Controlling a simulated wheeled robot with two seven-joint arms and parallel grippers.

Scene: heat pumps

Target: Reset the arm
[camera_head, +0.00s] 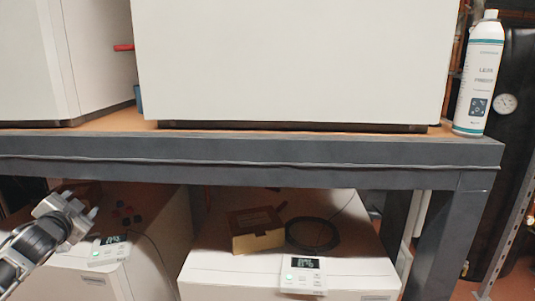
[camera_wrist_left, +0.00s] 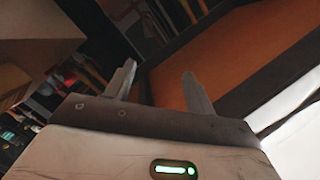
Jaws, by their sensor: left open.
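My left gripper (camera_head: 82,213) is at the lower left of the head view, in front of the shelf below the bench top. Its two fingers (camera_wrist_left: 158,88) stand apart in the left wrist view, with nothing between them. The left forearm enters from the left edge of the head view. My right gripper shows in neither view.
Below are white units with control panels (camera_head: 303,274), a cardboard box (camera_head: 256,242) and a black cable coil (camera_head: 312,234). A gauge (camera_head: 505,104) is at right.

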